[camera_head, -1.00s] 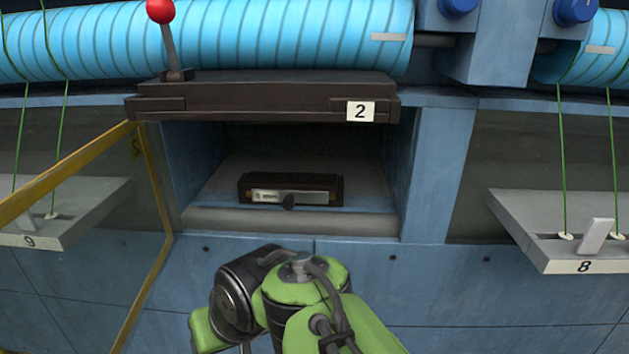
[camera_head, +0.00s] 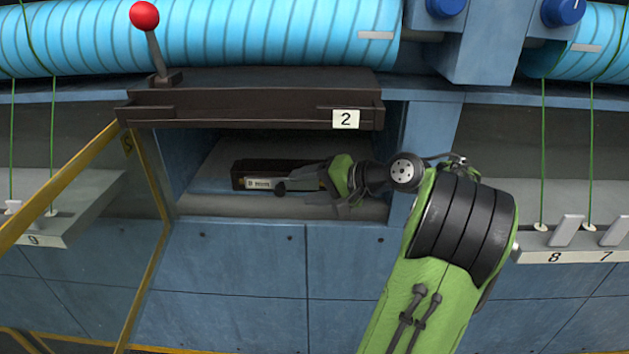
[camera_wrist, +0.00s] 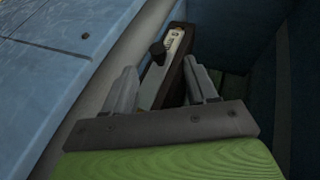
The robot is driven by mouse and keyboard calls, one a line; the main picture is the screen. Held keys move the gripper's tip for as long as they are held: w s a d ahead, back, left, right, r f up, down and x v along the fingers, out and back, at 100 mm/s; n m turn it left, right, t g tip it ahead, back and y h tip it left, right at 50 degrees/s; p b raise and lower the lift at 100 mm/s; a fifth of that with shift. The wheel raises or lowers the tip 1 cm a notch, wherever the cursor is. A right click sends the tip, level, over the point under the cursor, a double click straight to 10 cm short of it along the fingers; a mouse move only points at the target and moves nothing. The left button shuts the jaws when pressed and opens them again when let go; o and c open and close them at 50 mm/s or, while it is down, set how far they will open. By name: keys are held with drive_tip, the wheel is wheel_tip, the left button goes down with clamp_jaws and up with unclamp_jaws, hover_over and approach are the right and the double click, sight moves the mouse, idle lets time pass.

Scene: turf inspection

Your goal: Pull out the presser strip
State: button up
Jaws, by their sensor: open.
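The presser strip (camera_head: 259,184) is a pale metal plate with a dark round knob (camera_head: 280,188) on the front of a dark box (camera_head: 240,167) inside the open compartment under label 2. My gripper (camera_head: 305,193) reaches into the compartment from the right, at the box's right end. In the wrist view the open jaws (camera_wrist: 160,70) point along the strip (camera_wrist: 173,45), one finger on each side of its near end. The knob (camera_wrist: 157,50) stands out beyond the fingertips, between them. I cannot tell whether a finger touches the box. My arm hides the box's right part in the head view.
A brown ledge (camera_head: 250,105) with a red-knobbed lever (camera_head: 145,16) hangs over the opening. A yellow-framed glass door (camera_head: 148,185) stands open at the left. The compartment's sill (camera_head: 215,205) runs along the front. Trays numbered 9 (camera_head: 50,230) and 8 (camera_head: 545,243) flank it.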

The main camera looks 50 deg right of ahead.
sight(283, 190)
drive_tip(key=x, duration=0.6)
drive_tip(key=shift+w+f+b, duration=0.1)
drive_tip(key=shift+b, duration=0.3)
clamp_jaws()
